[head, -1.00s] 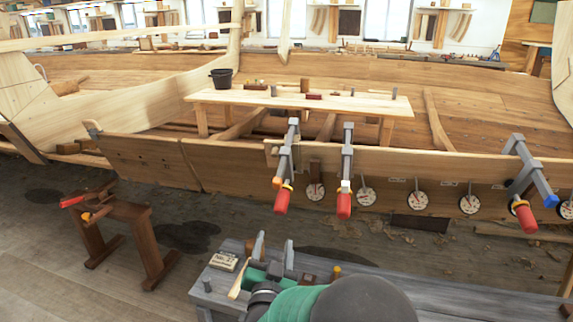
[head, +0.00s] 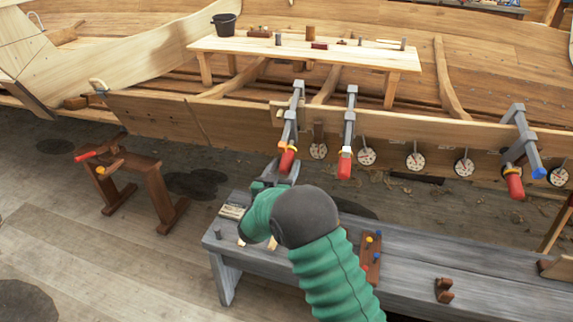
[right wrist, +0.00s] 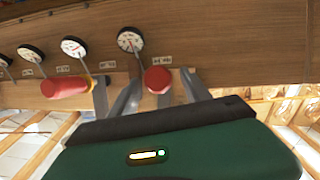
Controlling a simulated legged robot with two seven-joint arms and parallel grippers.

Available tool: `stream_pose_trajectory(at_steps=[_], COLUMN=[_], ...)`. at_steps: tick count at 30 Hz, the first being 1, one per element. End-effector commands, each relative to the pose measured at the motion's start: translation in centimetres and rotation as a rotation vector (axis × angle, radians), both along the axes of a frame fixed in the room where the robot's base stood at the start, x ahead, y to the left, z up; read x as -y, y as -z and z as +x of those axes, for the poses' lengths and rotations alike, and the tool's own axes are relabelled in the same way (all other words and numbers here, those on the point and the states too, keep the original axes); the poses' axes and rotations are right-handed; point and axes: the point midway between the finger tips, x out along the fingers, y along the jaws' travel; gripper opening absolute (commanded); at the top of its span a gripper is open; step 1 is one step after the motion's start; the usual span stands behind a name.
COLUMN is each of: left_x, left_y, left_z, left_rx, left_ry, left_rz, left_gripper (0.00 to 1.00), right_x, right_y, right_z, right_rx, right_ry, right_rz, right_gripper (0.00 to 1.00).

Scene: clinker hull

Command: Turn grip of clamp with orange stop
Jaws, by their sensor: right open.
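The clamp with the orange stop (head: 284,147) is the leftmost on the plank in the head view. Its red grip (head: 287,161) hangs down with a yellow collar above it. My right gripper (head: 275,181) is just below this grip, mostly hidden behind my green arm. In the right wrist view, which looks upside down, the red grip (right wrist: 157,80) shows end-on between the two open grey fingers of my right gripper (right wrist: 160,90). I cannot tell whether the fingers touch it. My left gripper is not in view.
A middle clamp (head: 346,165) hangs close to the right; its red grip (right wrist: 65,87) shows beside the fingers. A clamp with a blue stop (head: 540,173) is far right. Dials (head: 366,157) line the plank. A grey bench (head: 420,255) stands below; a small sawhorse (head: 130,170) is left.

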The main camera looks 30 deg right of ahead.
Motion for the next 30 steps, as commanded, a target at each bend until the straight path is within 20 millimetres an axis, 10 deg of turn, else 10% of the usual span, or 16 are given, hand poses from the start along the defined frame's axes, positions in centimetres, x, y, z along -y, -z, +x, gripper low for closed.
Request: stream_pose_trajectory(at_steps=[14, 26, 30], left_x=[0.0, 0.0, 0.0], left_y=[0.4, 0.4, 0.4], left_z=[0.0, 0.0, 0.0], left_rx=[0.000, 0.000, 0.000], left_ry=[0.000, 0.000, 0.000], left_rz=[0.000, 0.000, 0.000], left_gripper=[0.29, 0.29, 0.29], right_x=[2.0, 2.0, 2.0], right_y=[0.0, 0.0, 0.0], right_z=[1.7, 1.7, 1.7], right_rx=[-0.001, -0.001, 0.000], right_ry=[-0.001, -0.001, -0.002], right_rz=[0.001, 0.001, 0.002], right_gripper=[0.56, 0.03, 0.00])
